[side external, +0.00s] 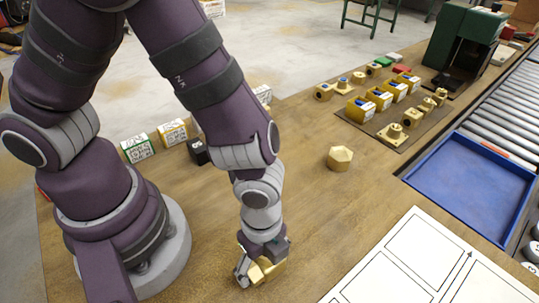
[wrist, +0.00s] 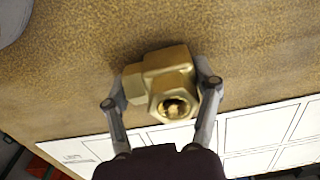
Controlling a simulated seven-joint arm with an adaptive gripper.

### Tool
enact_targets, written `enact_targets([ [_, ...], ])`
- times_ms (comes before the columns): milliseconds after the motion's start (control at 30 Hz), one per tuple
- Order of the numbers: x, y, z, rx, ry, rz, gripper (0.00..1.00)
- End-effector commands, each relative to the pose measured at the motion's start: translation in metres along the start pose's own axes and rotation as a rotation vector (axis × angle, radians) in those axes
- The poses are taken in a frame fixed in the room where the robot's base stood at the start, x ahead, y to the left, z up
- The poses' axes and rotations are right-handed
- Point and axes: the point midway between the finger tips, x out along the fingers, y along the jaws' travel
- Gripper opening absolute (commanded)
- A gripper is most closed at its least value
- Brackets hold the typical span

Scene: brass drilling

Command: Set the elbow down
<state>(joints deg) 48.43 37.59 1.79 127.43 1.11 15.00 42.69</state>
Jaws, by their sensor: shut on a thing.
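The elbow is a brass pipe fitting (wrist: 165,82) with a hexagonal open end that faces the wrist camera. My gripper (wrist: 162,90) has a finger on either side of it and is shut on it. In the side external view my gripper (side external: 262,268) is low over the wooden table, and the brass elbow (side external: 268,270) shows partly between its fingers. I cannot tell whether the elbow touches the table.
A brass hex piece (side external: 340,158) stands alone on the table. A white sheet with outlined boxes (side external: 410,262) lies at the front right, beside a blue tray (side external: 472,185) and a roller conveyor (side external: 515,105). Several brass fittings and yellow boxes stand on a dark mat (side external: 385,132).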

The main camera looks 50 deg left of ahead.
Motion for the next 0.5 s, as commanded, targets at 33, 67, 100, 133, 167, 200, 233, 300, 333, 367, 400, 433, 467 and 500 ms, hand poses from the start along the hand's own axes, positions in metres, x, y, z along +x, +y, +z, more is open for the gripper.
enact_targets([
  [33, -0.0004, -0.0003, -0.0003, 0.0, 0.001, -0.001, 0.22],
  [67, -0.0005, -0.0003, -0.0003, 0.0, 0.001, -0.001, 0.22],
  [100, -0.0005, -0.0004, -0.0003, 0.0, 0.001, -0.001, 0.22],
  [133, -0.0003, -0.0004, -0.0003, 0.0, 0.001, -0.001, 0.22],
  [167, 0.0002, -0.0003, -0.0002, 0.0, 0.001, -0.001, 0.22],
  [200, 0.0014, -0.0003, -0.0001, 0.0, 0.0, 0.0, 0.22],
  [233, 0.0022, -0.0004, -0.0002, 0.0, 0.001, -0.001, 0.22],
  [300, 0.0021, -0.0005, -0.0002, 0.0, 0.001, -0.001, 0.7],
  [333, 0.0021, -0.0005, -0.0002, 0.0, 0.001, -0.001, 0.74],
  [367, 0.002, -0.0005, -0.0002, 0.0, 0.001, -0.001, 0.78],
  [400, 0.002, -0.0005, -0.0002, 0.0, 0.001, -0.001, 0.84],
  [433, 0.002, -0.0005, -0.0002, 0.0, 0.001, -0.001, 0.88],
  [467, 0.002, -0.0004, -0.0002, 0.0, 0.001, -0.001, 0.89],
  [500, 0.002, -0.0004, -0.0002, 0.0, 0.001, -0.001, 0.89],
])
